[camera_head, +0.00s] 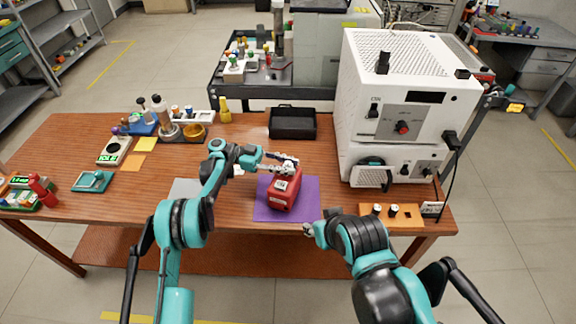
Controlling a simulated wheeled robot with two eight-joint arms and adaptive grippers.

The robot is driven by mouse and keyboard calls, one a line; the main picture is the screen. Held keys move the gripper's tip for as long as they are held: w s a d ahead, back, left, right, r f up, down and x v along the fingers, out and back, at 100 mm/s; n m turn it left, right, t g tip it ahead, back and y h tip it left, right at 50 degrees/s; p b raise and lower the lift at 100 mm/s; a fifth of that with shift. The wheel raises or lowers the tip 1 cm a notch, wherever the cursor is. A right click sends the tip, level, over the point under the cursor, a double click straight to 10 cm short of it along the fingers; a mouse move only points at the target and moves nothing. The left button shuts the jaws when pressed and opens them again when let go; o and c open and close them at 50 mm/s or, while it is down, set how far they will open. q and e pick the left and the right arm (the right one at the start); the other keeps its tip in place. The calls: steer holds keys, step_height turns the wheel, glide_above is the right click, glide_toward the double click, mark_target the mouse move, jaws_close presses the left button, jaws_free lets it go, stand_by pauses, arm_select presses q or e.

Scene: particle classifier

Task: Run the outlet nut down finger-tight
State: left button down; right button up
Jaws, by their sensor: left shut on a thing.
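A red block-shaped unit (286,190) with a pale label stands tilted in the picture on a purple mat (262,212) at the table's front middle. My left gripper (287,164) reaches in from the left and is shut at the top of the red unit, on a small silvery part there. The fingers hide most of that part, and I cannot tell for sure that it is the outlet nut. My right gripper (308,229) is low at the table's front edge, just right of the mat. It is too small and dark to tell whether it is open.
A white instrument stack (400,100) stands at the right, with an orange-brown board (391,214) of small fittings before it. A black tray (293,122) lies behind the red unit. Bottles, a wooden bowl (194,133) and small devices fill the left back.

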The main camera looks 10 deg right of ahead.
stand_by(0.8)
arm_select(q)
steer(key=c, duration=1.2)
jaws_free()
steer(key=shift+o, duration=0.2)
steer(key=v, duration=0.7)
steer(key=shift+w+a, duration=0.15)
steer(key=shift+a, duration=0.05)
